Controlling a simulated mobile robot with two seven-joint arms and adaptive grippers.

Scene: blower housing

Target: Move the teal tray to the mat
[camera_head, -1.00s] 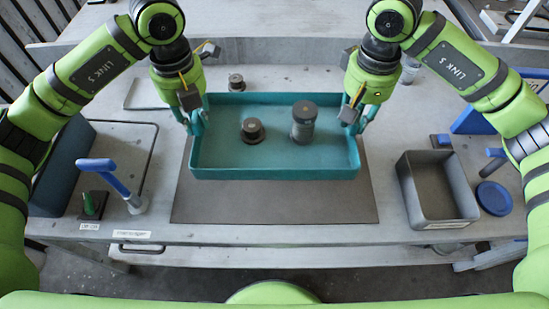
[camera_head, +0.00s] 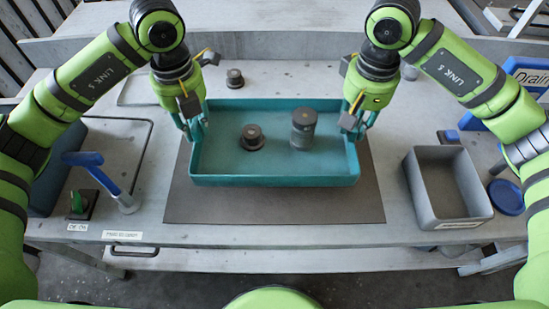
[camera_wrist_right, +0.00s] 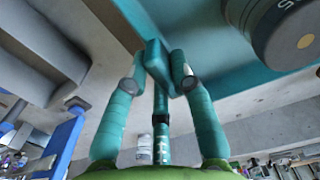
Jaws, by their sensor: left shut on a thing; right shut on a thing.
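The teal tray (camera_head: 275,180) is in the middle of the head view, over the dark grey mat (camera_head: 275,206). The mat shows in front of the tray and at both sides. I cannot tell whether the tray touches it. A short dark part (camera_head: 252,138) and a taller dark cylinder (camera_head: 303,126) stand upright inside the tray. My left gripper (camera_head: 194,127) is shut on the tray's left wall. My right gripper (camera_head: 354,126) is shut on its right wall. In the right wrist view, the fingers meet at the tray's wall (camera_wrist_right: 215,55).
A grey bin (camera_head: 447,187) and a blue round lid (camera_head: 506,197) are at the right. A blue-handled lever (camera_head: 100,177) and a green switch (camera_head: 77,203) are at the left. A small dark part (camera_head: 235,78) stands behind the tray. Bare bench lies in front of the mat.

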